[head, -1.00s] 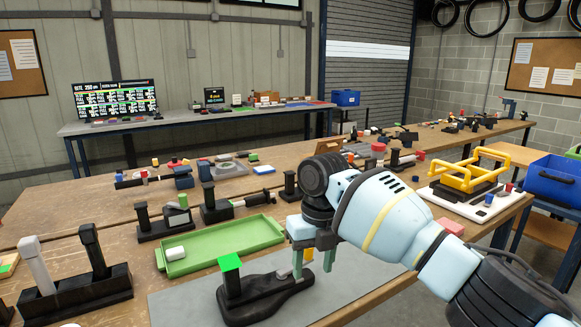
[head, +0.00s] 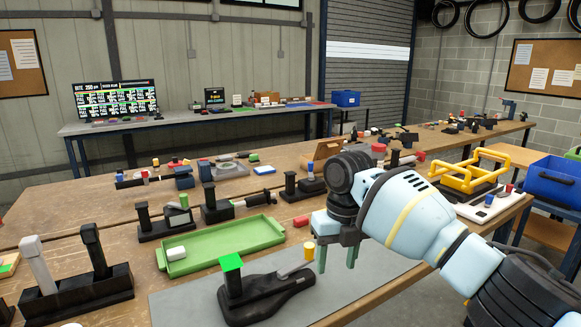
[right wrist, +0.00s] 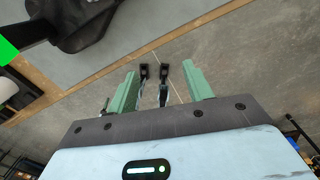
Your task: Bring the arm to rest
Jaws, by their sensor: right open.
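My right arm reaches in from the right in the head view. Its gripper (head: 337,255) has green fingers, is open, and hangs over the grey mat (head: 385,277), to the right of a black fixture (head: 265,300) with a green-topped post (head: 231,272). In the right wrist view the two fingers (right wrist: 160,88) stand apart with no object gripped between them. My left gripper is not in view.
Black stands with upright posts (head: 75,295) are at the left. A blue bin (head: 553,178) is beyond the table edge.

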